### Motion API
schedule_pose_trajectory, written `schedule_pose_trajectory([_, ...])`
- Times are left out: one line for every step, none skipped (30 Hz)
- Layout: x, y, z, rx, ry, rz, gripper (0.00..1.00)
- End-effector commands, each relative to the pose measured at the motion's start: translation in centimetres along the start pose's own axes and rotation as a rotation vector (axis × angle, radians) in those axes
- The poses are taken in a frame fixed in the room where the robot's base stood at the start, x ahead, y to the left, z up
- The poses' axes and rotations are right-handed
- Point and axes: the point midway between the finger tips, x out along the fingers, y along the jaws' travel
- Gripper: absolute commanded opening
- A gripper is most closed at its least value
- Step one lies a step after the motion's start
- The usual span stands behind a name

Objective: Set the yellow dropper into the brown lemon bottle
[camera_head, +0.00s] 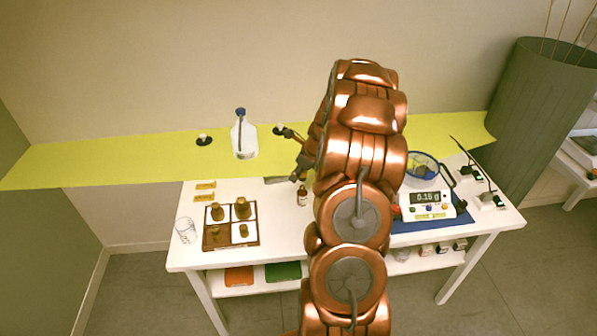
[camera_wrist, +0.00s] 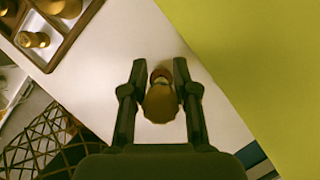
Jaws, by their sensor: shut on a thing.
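My gripper (camera_head: 299,177) is low over the white table, left of my arm. In the wrist view its two fingers (camera_wrist: 160,68) are closed in on a rounded yellow-brown piece, which looks like the yellow dropper's bulb (camera_wrist: 160,104). A small brown bottle with a pale label (camera_head: 302,197) stands upright on the table just below the gripper. Something reddish and pale (camera_wrist: 161,76) shows past the bulb between the fingertips, perhaps part of the bottle. The dropper's lower end is hidden, so I cannot tell whether it is inside the bottle.
A brown divided tray (camera_head: 231,246) holding several gold-brown pieces stands left of the bottle, with a mesh-like cup (camera_head: 186,230) beside it. A scale (camera_head: 428,209) is at right.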

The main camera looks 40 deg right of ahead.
Motion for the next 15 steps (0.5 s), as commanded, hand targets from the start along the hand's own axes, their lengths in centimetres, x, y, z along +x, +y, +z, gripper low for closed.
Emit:
schedule_pose_trajectory([0.16, 0.03, -0.07, 0.000, 0.000, 0.001, 0.20])
schedule_pose_trajectory([0.24, 0.03, -0.11, 0.000, 0.000, 0.001, 0.20])
schedule_pose_trajectory([0.34, 0.04, -0.15, 0.000, 0.000, 0.001, 0.20])
schedule_pose_trajectory([0.41, 0.04, -0.19, 0.000, 0.000, 0.001, 0.20])
schedule_pose_trajectory([0.46, 0.04, -0.21, 0.000, 0.001, 0.001, 0.20])
schedule_pose_trajectory([0.52, 0.04, -0.24, 0.000, 0.001, 0.001, 0.20])
schedule_pose_trajectory([0.55, 0.04, -0.25, 0.000, 0.001, 0.001, 0.20])
schedule_pose_trajectory([0.56, 0.04, -0.26, 0.000, 0.001, 0.001, 0.20])
schedule_pose_trajectory([0.57, 0.03, -0.27, 0.000, 0.000, 0.001, 0.20])
schedule_pose_trajectory([0.57, 0.03, -0.27, 0.000, 0.000, 0.001, 0.20])
schedule_pose_trajectory([0.56, 0.02, -0.26, 0.000, 0.000, 0.001, 0.20])
schedule_pose_trajectory([0.55, 0.02, -0.26, 0.000, 0.000, 0.000, 0.20])
schedule_pose_trajectory([0.56, 0.02, -0.27, 0.000, 0.000, 0.000, 0.20])
schedule_pose_trajectory([0.56, 0.02, -0.27, 0.000, 0.000, 0.000, 0.20])
schedule_pose_trajectory([0.56, 0.01, -0.27, 0.000, 0.000, 0.000, 0.20])
